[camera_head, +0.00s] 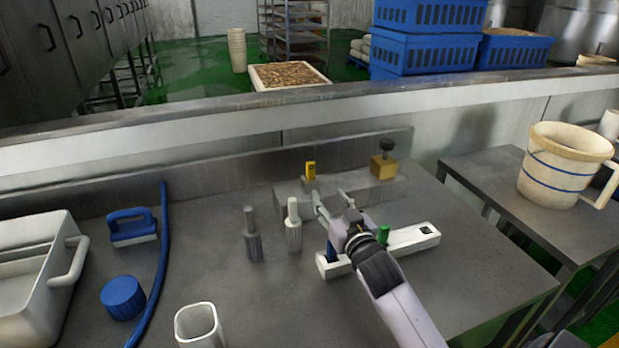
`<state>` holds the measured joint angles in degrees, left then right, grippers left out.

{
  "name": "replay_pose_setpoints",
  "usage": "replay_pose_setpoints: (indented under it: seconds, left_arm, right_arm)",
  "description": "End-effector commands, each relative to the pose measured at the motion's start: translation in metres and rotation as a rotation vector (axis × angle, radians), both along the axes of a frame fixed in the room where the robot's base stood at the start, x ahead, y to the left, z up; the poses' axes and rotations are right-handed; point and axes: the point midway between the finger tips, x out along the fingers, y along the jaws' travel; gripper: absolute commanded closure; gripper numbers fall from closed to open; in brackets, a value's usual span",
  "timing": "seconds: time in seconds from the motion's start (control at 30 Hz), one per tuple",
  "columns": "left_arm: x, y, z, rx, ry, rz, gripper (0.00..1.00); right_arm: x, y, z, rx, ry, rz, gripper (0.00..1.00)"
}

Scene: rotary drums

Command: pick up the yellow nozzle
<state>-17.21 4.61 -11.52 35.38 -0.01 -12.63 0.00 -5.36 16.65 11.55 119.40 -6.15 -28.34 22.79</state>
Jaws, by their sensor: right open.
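The yellow nozzle (310,172) looks like a small upright yellow piece at the left end of a low grey block (345,187) at the back of the table. My right gripper (330,199) comes in from the lower right. Its fingers are apart and empty, a little in front of the nozzle and to its right in the picture; I cannot tell their height above the table. My left gripper is not in view.
A white nozzle (293,232) and a grey nozzle (252,240) stand left of my right gripper. A white rack (410,240) with green and blue pieces lies beneath my arm. A yellow block with a black knob (384,166) sits right. A blue brush (132,228) lies left.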

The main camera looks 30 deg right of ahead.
Motion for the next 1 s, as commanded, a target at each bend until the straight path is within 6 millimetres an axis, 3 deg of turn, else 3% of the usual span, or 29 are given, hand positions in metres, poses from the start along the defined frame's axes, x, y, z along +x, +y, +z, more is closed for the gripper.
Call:
replay_pose_setpoints:
  seconds: [0.2, 0.4, 0.67, 1.0]
  left_arm:
    - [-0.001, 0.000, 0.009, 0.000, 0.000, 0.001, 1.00]
    - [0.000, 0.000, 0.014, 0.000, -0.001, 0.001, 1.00]
    - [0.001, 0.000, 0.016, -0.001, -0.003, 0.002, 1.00]
    - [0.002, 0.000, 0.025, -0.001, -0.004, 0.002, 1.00]
  right_arm:
    - [0.049, -0.012, 0.004, 0.000, -0.002, -0.001, 0.57]
    - [0.085, -0.021, 0.003, -0.001, 0.000, -0.001, 0.57]
    - [0.103, -0.026, 0.002, 0.000, 0.000, 0.000, 0.57]
    - [0.143, -0.040, 0.003, 0.000, 0.000, -0.001, 0.57]
